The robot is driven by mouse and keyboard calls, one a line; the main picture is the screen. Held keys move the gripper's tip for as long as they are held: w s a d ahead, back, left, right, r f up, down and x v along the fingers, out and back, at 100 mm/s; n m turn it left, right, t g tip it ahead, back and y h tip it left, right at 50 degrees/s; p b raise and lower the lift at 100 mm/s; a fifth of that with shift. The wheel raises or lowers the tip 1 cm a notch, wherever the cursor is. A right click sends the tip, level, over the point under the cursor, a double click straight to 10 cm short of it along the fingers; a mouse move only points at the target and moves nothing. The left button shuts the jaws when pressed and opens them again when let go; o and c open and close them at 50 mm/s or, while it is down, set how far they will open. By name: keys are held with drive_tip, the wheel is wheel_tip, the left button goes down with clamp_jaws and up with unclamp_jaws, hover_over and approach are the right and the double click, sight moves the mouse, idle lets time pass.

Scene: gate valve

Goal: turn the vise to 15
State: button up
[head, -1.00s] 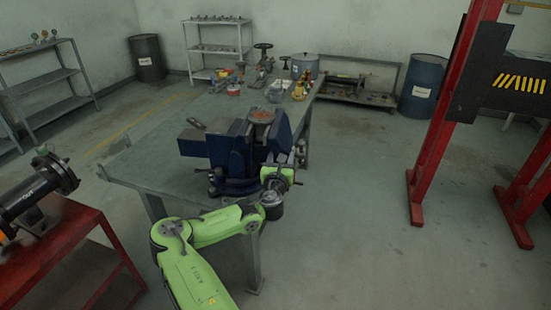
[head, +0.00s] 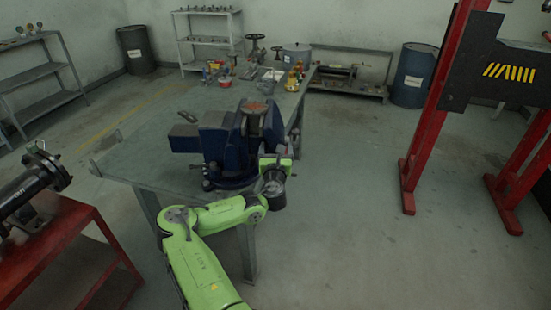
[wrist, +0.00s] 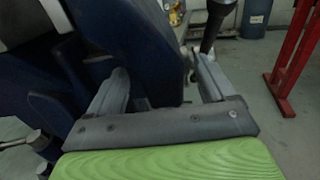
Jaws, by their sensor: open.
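The dark blue vise (head: 222,143) is mounted at the near right edge of the workbench (head: 140,158) in the head view. Its body also fills the left and middle of the wrist view (wrist: 125,42). My gripper (wrist: 158,68) is open, with its two grey fingers spread in front of the vise's side. A dark bar (wrist: 212,28), possibly the vise handle, rises beside the right finger; I cannot tell whether they touch. No object is clearly held between the fingers. In the head view my green wrist is close to the vise's right end and hides the fingers.
A red table (head: 72,250) with a black cylindrical device (head: 32,188) stands at the near left. A red post frame (head: 425,145) stands at the right. Tools and small containers crowd the bench's far end. The floor between bench and frame is clear.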

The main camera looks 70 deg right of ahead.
drive_tip(key=b+v, duration=0.8)
drive_tip(key=v, duration=0.7)
